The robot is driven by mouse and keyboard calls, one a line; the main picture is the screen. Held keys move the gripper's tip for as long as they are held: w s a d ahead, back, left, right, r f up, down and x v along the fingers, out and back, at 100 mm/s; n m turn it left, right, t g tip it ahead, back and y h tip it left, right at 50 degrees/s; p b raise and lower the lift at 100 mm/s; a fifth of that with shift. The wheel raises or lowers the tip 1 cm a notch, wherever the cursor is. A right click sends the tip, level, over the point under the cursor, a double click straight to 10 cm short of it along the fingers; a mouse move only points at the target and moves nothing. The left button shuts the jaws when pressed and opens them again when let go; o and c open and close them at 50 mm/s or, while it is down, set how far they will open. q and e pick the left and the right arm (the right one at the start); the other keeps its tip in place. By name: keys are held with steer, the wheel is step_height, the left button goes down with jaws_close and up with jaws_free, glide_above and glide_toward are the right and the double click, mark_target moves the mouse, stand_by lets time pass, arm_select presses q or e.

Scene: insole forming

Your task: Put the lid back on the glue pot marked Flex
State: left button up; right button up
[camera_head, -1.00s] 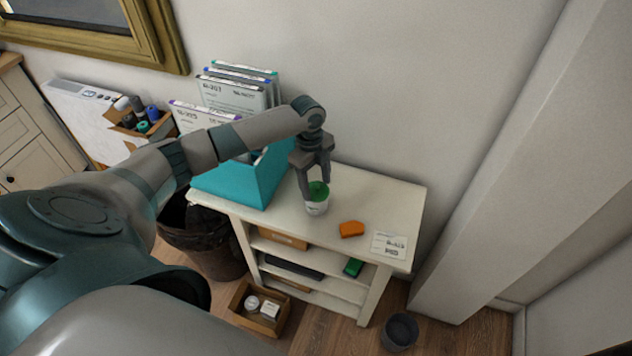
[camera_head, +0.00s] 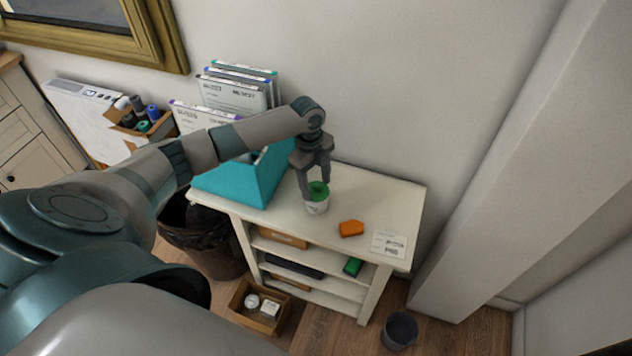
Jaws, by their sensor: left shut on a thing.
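The glue pot (camera_head: 316,207) is a small white pot standing upright on top of the white shelf unit. Its marking is too small to read. A green lid (camera_head: 318,188) is at the pot's mouth; I cannot tell whether it is fully seated. My left gripper (camera_head: 315,184) points down over the pot, shut on the green lid. My right gripper is not in view.
The white shelf unit (camera_head: 375,190) also carries a teal file box (camera_head: 232,186) at left, an orange block (camera_head: 351,228) and a printed card (camera_head: 389,244) at right. A bin (camera_head: 205,245), an open box (camera_head: 240,297) and a dark cup (camera_head: 399,331) stand on the floor.

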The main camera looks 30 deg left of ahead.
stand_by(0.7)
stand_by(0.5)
arm_select(q)
steer(key=o, duration=1.6)
steer(key=shift+r+p, duration=0.15)
steer(key=shift+p, duration=0.25)
steer(key=shift+r, duration=0.15)
steer(key=shift+r+p, duration=3.1)
steer(key=shift+r, duration=0.1)
